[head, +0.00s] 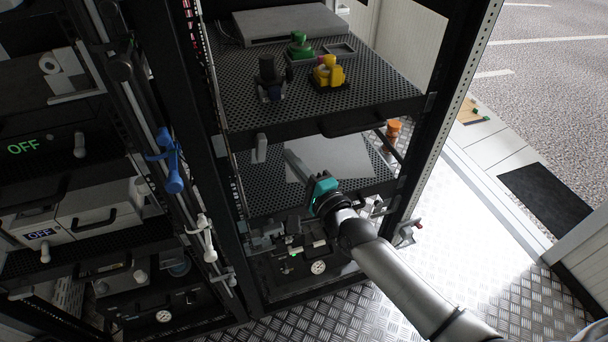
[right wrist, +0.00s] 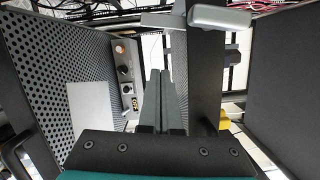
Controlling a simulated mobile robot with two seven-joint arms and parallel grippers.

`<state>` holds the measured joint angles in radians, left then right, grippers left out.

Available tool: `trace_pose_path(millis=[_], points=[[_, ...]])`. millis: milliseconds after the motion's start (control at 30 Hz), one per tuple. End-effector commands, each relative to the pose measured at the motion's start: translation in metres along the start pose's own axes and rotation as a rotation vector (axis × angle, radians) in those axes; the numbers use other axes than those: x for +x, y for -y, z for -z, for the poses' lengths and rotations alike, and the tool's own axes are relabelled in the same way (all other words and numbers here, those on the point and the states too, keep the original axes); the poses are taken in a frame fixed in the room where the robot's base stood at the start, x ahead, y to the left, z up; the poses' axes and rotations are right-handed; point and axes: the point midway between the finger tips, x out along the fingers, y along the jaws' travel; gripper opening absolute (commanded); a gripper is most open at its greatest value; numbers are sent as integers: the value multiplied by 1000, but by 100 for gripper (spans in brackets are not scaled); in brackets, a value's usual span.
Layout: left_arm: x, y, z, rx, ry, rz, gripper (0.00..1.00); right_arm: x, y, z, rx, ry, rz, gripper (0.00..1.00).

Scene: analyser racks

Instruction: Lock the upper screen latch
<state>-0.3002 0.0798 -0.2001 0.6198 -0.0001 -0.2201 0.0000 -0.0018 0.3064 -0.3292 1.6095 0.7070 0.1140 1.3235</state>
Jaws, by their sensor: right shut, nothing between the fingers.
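My right gripper (head: 290,157) reaches into the middle rack, over its middle shelf; its fingers are closed together and hold nothing. They also show from behind in the right wrist view (right wrist: 160,78). A small light-grey handle (head: 262,148) stands at the left front of this rack, left of my fingertips and apart from them. In the right wrist view a grey handle (right wrist: 220,17) on a dark post is up and right of the fingers. A blue handle (head: 173,172) and a white handle (head: 207,240) sit on the left rack's rail. I cannot tell which is the upper screen latch.
The upper perforated shelf (head: 375,92) carries green, black and yellow devices. A pale sheet (head: 330,160) lies on the middle shelf. A panel with a gauge (head: 318,267) is below. The dark right post (head: 440,115) bounds the rack. Metal floor (head: 480,260) is clear at right.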

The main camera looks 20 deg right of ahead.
Motion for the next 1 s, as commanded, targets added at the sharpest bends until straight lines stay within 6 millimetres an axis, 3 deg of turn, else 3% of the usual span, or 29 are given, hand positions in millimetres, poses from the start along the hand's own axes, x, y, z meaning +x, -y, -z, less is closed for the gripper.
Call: trace_pose_path(millis=[67,200,400,1000], points=[[3,0,0,0,0,0,48,14,0,-1,1,1,3,0],[-3,0,0,0,0,0,48,16,1,-21,5,0,0,0],[-5,0,0,0,0,0,48,20,0,-35,1,0,0,0],[-4,0,0,0,0,1,48,20,-1,-40,12,0,3,0]])
